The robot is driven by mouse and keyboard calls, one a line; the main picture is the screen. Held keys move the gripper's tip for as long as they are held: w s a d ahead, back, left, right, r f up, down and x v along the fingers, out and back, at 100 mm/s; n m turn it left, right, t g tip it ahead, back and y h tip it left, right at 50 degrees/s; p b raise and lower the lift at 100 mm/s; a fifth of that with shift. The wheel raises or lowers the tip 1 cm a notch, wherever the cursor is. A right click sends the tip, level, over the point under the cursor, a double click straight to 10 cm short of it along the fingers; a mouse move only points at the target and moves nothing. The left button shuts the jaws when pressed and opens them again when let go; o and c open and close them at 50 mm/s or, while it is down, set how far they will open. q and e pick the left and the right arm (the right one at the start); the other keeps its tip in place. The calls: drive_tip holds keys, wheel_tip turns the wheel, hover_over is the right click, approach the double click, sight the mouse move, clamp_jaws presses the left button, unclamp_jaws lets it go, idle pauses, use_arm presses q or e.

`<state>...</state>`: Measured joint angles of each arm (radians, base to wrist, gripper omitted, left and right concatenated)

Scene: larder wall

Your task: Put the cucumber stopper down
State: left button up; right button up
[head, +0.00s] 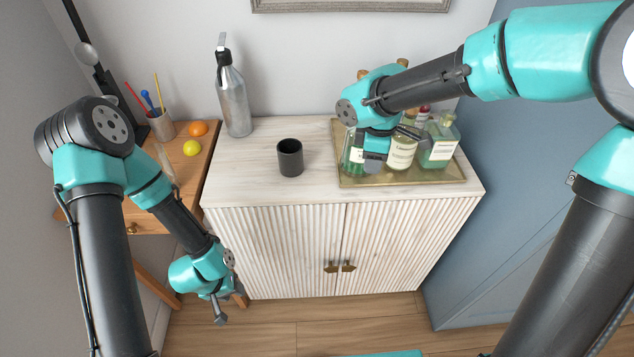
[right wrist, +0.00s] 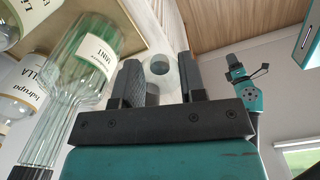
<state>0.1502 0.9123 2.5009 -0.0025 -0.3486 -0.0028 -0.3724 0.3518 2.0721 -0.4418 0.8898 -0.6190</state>
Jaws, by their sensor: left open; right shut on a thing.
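My right gripper (head: 377,158) is at the front left part of the brass tray (head: 345,181), among the bottles. In the right wrist view its two dark fingers (right wrist: 162,82) are shut on a clear, rounded stopper (right wrist: 160,66) with a dark round spot in it. I take this for the cucumber stopper. In the head view the arm hides it. A green glass bottle (head: 350,160) stands beside the gripper and also shows in the right wrist view (right wrist: 82,75). My left gripper (head: 219,308) is open and empty, low in front of the cabinet.
Labelled bottles (head: 401,155) and a square green bottle (head: 440,146) stand on the tray. A black cup (head: 290,158) and a metal bottle (head: 233,97) stand on the cabinet top (head: 248,170), which has bare room around the cup. Fruit (head: 192,148) lies on the desk.

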drive_tip(key=s+a+f, duration=0.4)
drive_tip(key=a, duration=0.3)
drive_tip(key=s+a+f, duration=0.3)
drive_tip(key=a+f, duration=0.2)
drive_tip(key=a, duration=0.1)
drive_tip(key=shift+s+a, duration=0.4)
hover_over(316, 183)
drive_tip(key=shift+s+f, duration=0.4)
drive_tip(key=shift+f, duration=0.25)
drive_tip(key=shift+w, duration=0.25)
drive_tip(key=shift+w+f, duration=0.2)
drive_tip(key=shift+f, duration=1.6)
drive_tip(key=shift+f, duration=0.15)
